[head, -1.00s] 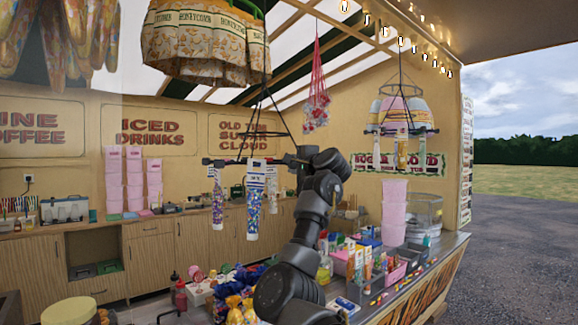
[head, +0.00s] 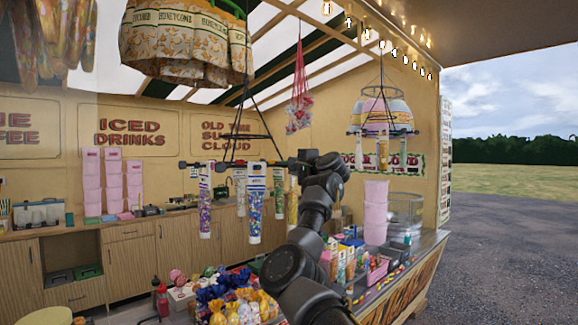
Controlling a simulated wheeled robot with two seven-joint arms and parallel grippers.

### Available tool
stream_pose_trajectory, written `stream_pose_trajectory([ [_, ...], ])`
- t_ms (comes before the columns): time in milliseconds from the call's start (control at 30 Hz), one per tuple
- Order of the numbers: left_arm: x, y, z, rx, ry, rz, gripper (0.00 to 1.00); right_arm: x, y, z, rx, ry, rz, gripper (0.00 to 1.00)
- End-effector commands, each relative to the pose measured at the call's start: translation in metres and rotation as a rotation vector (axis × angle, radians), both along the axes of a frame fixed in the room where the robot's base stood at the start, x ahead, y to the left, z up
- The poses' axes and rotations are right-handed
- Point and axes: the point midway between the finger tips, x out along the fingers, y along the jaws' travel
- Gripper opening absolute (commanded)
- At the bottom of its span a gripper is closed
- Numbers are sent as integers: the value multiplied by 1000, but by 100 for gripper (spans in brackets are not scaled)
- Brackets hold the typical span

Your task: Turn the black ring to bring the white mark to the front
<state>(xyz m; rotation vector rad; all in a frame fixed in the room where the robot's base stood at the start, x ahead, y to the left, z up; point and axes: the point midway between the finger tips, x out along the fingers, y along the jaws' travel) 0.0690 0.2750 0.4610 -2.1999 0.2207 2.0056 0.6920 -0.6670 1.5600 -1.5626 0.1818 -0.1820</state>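A black ring (head: 222,164) hangs on thin black lines from a black frame, left of centre in the head view. Several clear tubes of coloured sweets with white tops hang from it, among them a purple-blue one (head: 205,208) and a blue-green one (head: 255,208). I cannot make out a white mark apart from the white tube tops. My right arm rises from the bottom, and my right gripper (head: 290,164) is at the right side of the ring. Its fingers are too small and dark to tell open from shut, or whether they touch the ring. My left gripper is not in view.
A honeycomb bag carousel (head: 185,45) hangs at upper left. A pink net (head: 299,95) and another tube carousel (head: 384,115) hang to the right. Below stands a counter with wrapped sweets (head: 235,300), boxes and stacked pink tubs (head: 375,212). Open space lies outside at right.

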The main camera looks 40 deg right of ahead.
Motion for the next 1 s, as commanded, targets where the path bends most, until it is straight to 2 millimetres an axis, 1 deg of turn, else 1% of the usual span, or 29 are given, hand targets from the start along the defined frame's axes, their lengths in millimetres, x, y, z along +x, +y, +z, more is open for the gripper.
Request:
stream_pose_trajectory([
  [33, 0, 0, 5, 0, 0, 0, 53, 0, -6, 3, 1, 0, -1, 20],
  [233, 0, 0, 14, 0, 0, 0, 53, 3, -25, 3, 1, 0, 0, 20],
  [333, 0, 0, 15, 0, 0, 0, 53, 3, -30, 2, 0, -1, 0, 20],
  [567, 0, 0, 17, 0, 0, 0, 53, 4, -33, 1, 0, 0, -1, 20],
  [767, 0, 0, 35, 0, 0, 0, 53, 10, -50, 5, 1, 1, 0, 20],
  [1000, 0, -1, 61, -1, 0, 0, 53, 20, -72, 6, 1, 2, 1, 20],
])
